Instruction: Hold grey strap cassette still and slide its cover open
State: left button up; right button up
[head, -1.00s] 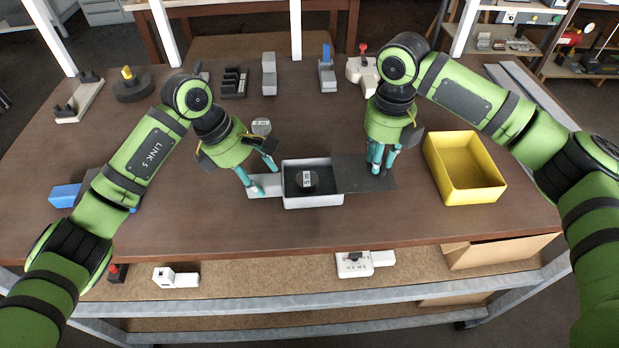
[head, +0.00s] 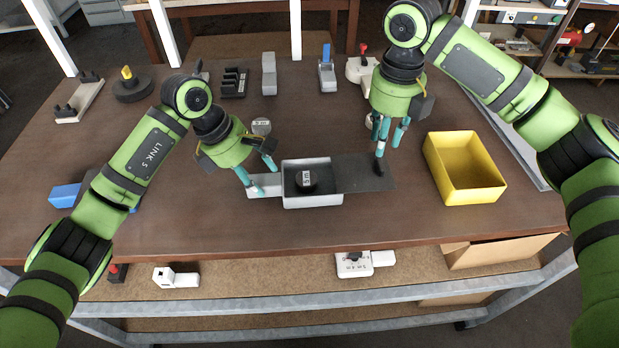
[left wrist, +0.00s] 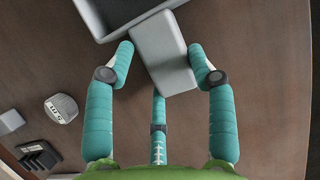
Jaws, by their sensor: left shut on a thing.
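The grey strap cassette (head: 313,201) lies on the table, a light grey tray with a grip block (head: 266,186) at its left end. Its dark flat cover (head: 358,178) extends out to the right, with an upright dark post (head: 380,168) on it. The tray is uncovered and shows a black round spool (head: 306,181) with a white label. My left gripper (head: 265,181) is shut on the grip block, which shows between its fingers in the left wrist view (left wrist: 166,62). My right gripper (head: 387,138) is open and empty above the post, its fingers spread.
A yellow bin (head: 466,186) stands right of the cover. A white-grey round piece (head: 261,127) lies behind the left gripper. Several fixtures line the back of the table, and a blue block (head: 66,195) is at the left. The table's front strip is clear.

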pick_arm(q)
jog(key=shift+s+a+f, duration=0.1)
jog(key=shift+f, duration=0.1)
jog(key=o, duration=1.4)
pick_arm(e)
jog(key=shift+w, duration=0.1)
jog(key=shift+a, duration=0.1)
pick_arm(q)
jog(key=shift+r, duration=0.1)
jog(key=shift+a+r, duration=0.1)
jog(key=shift+r, duration=0.45)
pick_arm(e)
jog(key=shift+r, duration=0.2)
pick_arm(q)
jog(key=shift+p+v, duration=1.2)
jog(key=shift+v, duration=1.8)
pick_arm(e)
jog(key=shift+r, duration=1)
pick_arm(q)
jog(key=shift+a+f, duration=0.1)
